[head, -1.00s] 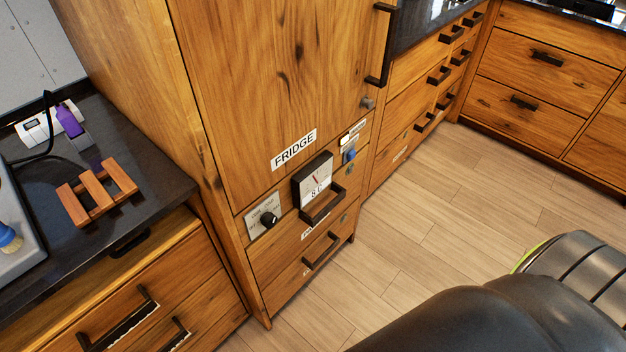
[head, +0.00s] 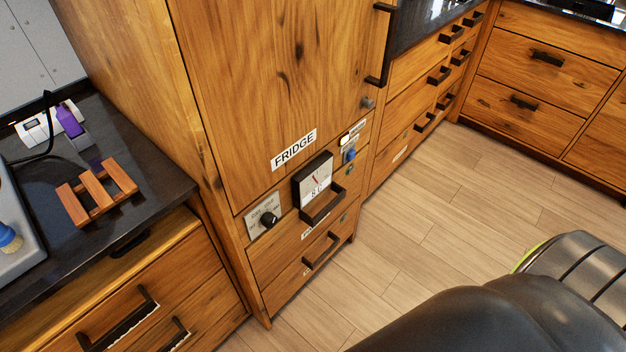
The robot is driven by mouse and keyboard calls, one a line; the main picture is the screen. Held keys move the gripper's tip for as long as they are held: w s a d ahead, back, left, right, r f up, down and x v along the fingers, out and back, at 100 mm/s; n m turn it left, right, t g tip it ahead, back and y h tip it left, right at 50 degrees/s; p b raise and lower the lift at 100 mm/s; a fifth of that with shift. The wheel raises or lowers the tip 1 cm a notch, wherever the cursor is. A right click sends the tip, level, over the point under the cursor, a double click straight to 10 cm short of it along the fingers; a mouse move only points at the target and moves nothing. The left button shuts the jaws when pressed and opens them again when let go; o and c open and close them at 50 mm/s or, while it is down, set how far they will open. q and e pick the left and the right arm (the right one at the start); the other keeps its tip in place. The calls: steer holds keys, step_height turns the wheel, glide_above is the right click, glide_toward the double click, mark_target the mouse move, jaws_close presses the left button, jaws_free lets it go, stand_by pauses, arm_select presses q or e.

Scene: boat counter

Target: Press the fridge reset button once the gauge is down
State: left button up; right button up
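The wooden fridge (head: 270,90) stands in the middle with a "FRIDGE" label (head: 294,150) low on its door. Below the label sits a gauge (head: 316,179) with a white face, a dark needle pointing up and slightly left, and a small readout that seems to show 8 and a blurred letter. Right of the gauge is a blue button (head: 349,155) under a lit pale lamp (head: 345,141). Left of the gauge is a black knob (head: 267,219) on a plate with small markings. Neither gripper is in view. A dark arm part of mine fills the lower right.
A dark counter (head: 150,190) at left holds a wooden trivet (head: 97,192), a purple-and-white device (head: 70,122) with a cable, and a grey tray (head: 22,250) with a blue brush. Drawers with black handles line the back right. The plank floor (head: 440,205) is clear.

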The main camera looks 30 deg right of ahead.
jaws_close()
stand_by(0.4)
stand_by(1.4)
